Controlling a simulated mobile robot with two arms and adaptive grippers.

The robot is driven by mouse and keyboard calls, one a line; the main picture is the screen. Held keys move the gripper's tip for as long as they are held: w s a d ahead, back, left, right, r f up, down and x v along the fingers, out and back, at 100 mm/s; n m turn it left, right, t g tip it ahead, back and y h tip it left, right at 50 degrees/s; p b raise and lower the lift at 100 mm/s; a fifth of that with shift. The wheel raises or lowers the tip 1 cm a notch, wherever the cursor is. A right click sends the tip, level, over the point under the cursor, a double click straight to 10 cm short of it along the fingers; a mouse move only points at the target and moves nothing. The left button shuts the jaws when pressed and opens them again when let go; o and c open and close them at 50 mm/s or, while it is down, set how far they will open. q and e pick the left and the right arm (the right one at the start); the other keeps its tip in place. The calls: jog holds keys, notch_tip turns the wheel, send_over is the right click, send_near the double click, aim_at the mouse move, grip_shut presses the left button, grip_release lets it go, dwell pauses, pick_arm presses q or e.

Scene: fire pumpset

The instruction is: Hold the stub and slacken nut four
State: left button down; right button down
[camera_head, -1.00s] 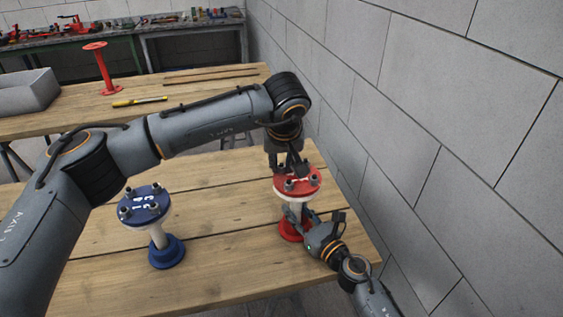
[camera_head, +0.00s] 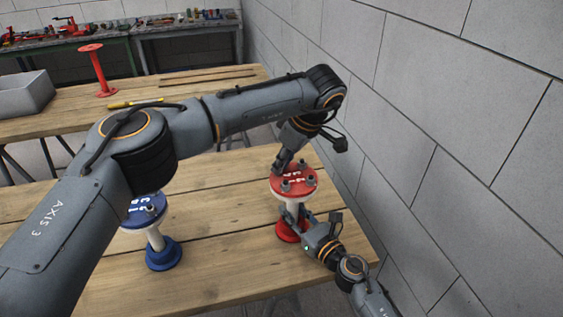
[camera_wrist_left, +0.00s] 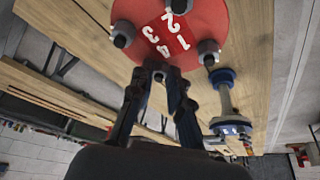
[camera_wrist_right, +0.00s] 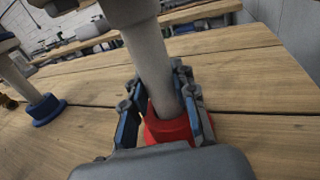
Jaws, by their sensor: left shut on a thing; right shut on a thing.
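The red stub (camera_head: 305,185) stands on the wooden bench, with a red numbered top flange, a white pipe (camera_wrist_right: 152,60) and a red foot (camera_wrist_right: 168,128). Its flange (camera_wrist_left: 168,25) bears white digits 1 to 4 and several nuts. My left gripper (camera_head: 280,172) is shut on nut four (camera_wrist_left: 158,70), beside the digit 4, at the flange's edge; its fingers (camera_wrist_left: 160,82) partly hide the nut. My right gripper (camera_head: 292,217) is shut on the stub's white pipe, low down just above the red foot; its fingers (camera_wrist_right: 163,100) lie on both sides of the pipe.
A similar blue stub (camera_head: 163,252) stands to the left, its top partly behind my left arm. The block wall (camera_head: 450,110) rises close on the right. A second bench behind carries a grey bin (camera_head: 25,93), a red spool-shaped piece (camera_head: 98,70) and a yellow tool (camera_head: 135,103).

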pick_arm(q)
jog(key=n, duration=0.2)
jog(key=n+g, duration=0.1)
jog(key=n, duration=0.1)
jog(key=n+g, duration=0.1)
jog(key=shift+w+d+n+y, duration=0.15)
jog(key=shift+w+n+y, duration=0.25)
dwell(0.4)
jog(key=c, duration=1.3)
grip_release()
jog(key=shift+o, duration=0.2)
